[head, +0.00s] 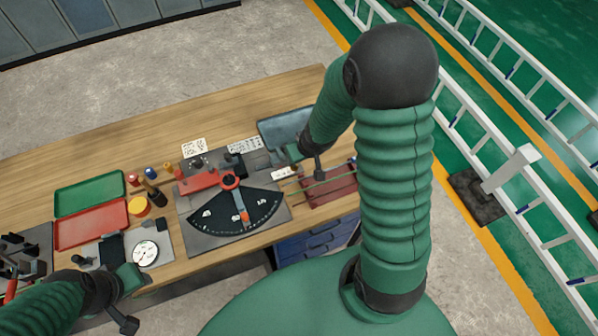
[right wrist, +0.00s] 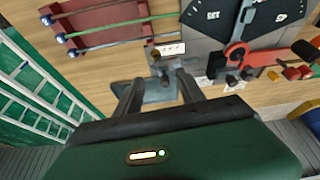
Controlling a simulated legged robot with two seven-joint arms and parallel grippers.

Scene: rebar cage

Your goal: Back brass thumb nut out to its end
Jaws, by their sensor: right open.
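A small brownish, brass-coloured piece (right wrist: 154,54) shows on a grey fitting just beyond my right fingertips in the right wrist view. It is too small to tell for sure that it is the thumb nut. My right gripper (right wrist: 158,82) is open, its two dark fingers apart on either side of the grey fitting, and I see nothing held. In the head view my right gripper (head: 286,157) is beside the bending plate, and the nut cannot be made out. My left gripper (head: 132,279) is low at the left, near a white dial gauge (head: 145,253); its jaws are unclear.
The black angle scale (head: 215,212) with a red lever stands left of my right gripper. A dark red rack with rods (head: 330,190) is to its right, a blue-grey tray (head: 280,126) behind. Green (head: 90,193) and red (head: 92,225) trays lie left. The back of the table is clear.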

